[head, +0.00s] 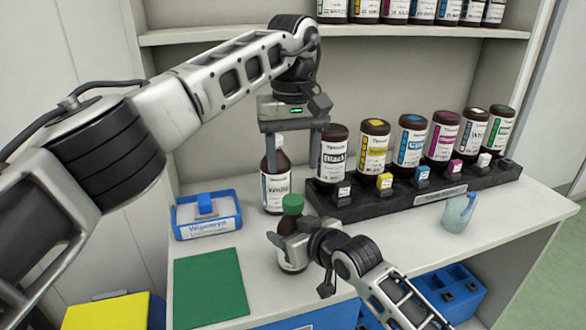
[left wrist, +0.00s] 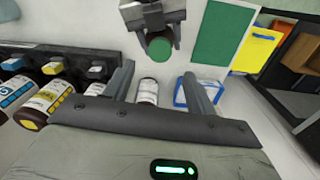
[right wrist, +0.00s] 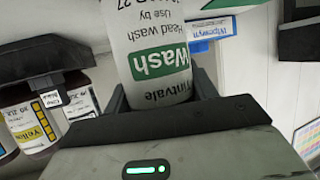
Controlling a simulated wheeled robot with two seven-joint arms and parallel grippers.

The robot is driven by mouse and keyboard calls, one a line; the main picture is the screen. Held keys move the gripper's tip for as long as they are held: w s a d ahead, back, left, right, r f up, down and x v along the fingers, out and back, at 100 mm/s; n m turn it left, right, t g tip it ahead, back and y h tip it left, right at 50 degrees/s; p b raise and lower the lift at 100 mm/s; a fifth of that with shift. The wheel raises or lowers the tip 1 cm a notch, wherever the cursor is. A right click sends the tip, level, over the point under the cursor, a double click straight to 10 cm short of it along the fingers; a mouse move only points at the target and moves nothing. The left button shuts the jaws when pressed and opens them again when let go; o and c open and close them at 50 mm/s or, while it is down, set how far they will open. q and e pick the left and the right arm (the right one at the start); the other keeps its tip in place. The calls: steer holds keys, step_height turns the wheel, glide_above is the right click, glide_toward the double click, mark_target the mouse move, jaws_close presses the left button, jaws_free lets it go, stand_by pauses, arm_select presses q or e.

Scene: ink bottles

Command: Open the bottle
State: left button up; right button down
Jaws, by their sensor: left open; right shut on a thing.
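A brown bottle with a green cap (head: 292,204) is held upright near the front of the table. My right gripper (head: 288,246) is shut around its body. The right wrist view shows its white and green "Wash" label (right wrist: 155,60) between the fingers. The green cap also shows in the left wrist view (left wrist: 162,48). My left gripper (head: 292,148) is open, pointing down, higher and further back than the capped bottle. A second brown bottle with a white label (head: 275,190) stands below and behind the left fingers; its top is partly hidden. It shows between them in the left wrist view (left wrist: 148,92).
A black rack (head: 385,208) with brown ink bottles and small coloured blocks stands right. A blue wipes box (head: 208,228) and green mat (head: 210,285) lie left. A translucent blue cup (head: 458,213) stands front right. A bottle shelf (head: 430,32) is above.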

mark_target(293, 199)
arm_select(q)
steer(key=m, duration=0.2)
steer(key=shift+m, duration=0.3)
steer(key=shift+f+m, duration=0.15)
steer(key=shift+m, duration=0.15)
steer(key=shift+f, duration=3.9)
